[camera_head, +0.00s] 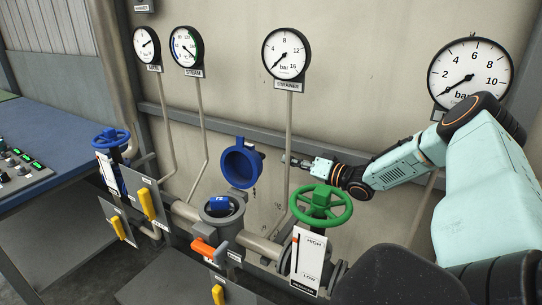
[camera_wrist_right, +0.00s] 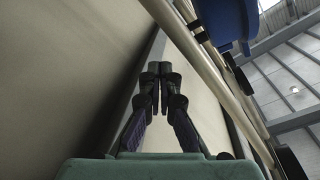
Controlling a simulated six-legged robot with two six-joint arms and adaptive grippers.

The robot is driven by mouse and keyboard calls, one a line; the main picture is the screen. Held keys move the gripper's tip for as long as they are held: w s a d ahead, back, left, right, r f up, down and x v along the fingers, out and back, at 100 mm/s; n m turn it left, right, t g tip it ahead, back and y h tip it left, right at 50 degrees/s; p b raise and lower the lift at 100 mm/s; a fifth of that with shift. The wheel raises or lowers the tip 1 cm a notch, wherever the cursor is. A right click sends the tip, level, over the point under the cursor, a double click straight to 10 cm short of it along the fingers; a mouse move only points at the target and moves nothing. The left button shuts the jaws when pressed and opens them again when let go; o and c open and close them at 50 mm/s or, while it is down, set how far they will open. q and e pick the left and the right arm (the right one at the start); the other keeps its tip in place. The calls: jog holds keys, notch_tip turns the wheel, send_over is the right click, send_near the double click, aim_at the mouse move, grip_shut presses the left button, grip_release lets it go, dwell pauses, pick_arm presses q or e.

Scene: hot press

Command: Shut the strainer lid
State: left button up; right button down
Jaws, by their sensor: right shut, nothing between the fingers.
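The strainer lid (camera_head: 241,164) is a blue round cap standing open, tilted up above and behind the strainer body (camera_head: 222,222). The grey strainer body has a blue part (camera_head: 218,203) inside its open top. My right gripper (camera_head: 288,159) is shut and empty, just to the right of the lid and apart from it, near the wall. In the right wrist view its two fingers (camera_wrist_right: 157,70) are together, and part of the blue lid (camera_wrist_right: 228,20) shows at the upper right. My left gripper is not in view.
A green handwheel (camera_head: 320,205) stands right of the strainer, below my right forearm. An orange-handled lever (camera_head: 205,247) sits in front of the strainer. Yellow-handled valves and a blue handwheel (camera_head: 111,138) are at the left. A thin gauge pipe (camera_head: 289,120) runs down the wall by my gripper.

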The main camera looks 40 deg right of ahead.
aim_at(248, 159)
jog(key=w+f+m+h+b, duration=0.15)
jog(key=w+m+b, duration=0.55)
jog(key=m, duration=0.9)
jog(key=shift+s+a+r+p, duration=0.4)
jog(key=shift+a+p, duration=0.05)
jog(key=shift+a, duration=0.25)
jog(key=shift+s+a+r+p, duration=0.35)
jog(key=shift+a+p, duration=0.1)
jog(key=shift+a, duration=0.25)
